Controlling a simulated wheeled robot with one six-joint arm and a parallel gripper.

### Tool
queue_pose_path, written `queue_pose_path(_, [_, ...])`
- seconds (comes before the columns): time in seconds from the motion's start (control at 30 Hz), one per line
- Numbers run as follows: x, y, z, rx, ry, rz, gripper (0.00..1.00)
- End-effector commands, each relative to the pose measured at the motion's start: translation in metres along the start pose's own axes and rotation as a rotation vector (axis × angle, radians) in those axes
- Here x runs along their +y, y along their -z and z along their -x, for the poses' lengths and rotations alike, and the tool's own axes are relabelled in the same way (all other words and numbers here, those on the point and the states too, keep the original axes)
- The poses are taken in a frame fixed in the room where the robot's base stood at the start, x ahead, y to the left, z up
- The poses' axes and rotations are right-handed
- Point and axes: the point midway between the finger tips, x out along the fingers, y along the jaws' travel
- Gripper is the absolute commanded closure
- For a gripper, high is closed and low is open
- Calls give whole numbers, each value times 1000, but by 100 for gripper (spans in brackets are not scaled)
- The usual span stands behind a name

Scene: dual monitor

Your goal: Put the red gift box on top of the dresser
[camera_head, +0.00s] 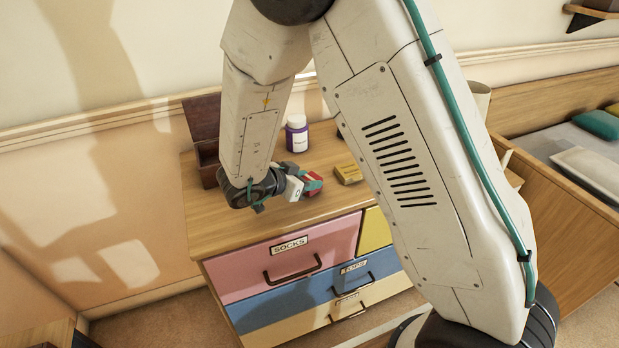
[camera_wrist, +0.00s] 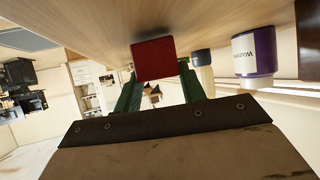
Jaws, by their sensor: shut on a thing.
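The red gift box (camera_wrist: 153,59) is between the green fingers of my gripper (camera_wrist: 157,90) in the wrist view. In the head view the red box (camera_head: 313,181) shows at the tip of my gripper (camera_head: 306,186), over the dresser top, partly covered by the fingers. My gripper is shut on it. The dresser (camera_head: 221,222) has a wooden top and pink, blue and yellow drawers labelled "SOCKS" and "TOPS". The box is at or just above the top; I cannot tell whether it touches.
A purple and white bottle (camera_head: 296,135) stands behind my gripper on the dresser. A small yellow box (camera_head: 348,174) lies to its right. A dark wooden box (camera_head: 203,130) stands at the left back. A bed (camera_head: 582,140) is at the right. The front left dresser top is clear.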

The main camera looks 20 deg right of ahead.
Motion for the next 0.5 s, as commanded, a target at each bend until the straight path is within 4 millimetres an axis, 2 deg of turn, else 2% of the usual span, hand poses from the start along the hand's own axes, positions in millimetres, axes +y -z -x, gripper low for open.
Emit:
queue_pose_path(0.03, [-4,-8,6,0,13,8,82])
queue_pose_path(0.13, [-6,-11,11,-1,22,9,82])
queue_pose_path(0.4, [-5,-13,6,-1,17,8,82])
queue_pose_path(0.43, [-4,-12,6,-1,16,7,51])
queue_pose_path(0.5, [-4,-12,5,-1,15,6,38])
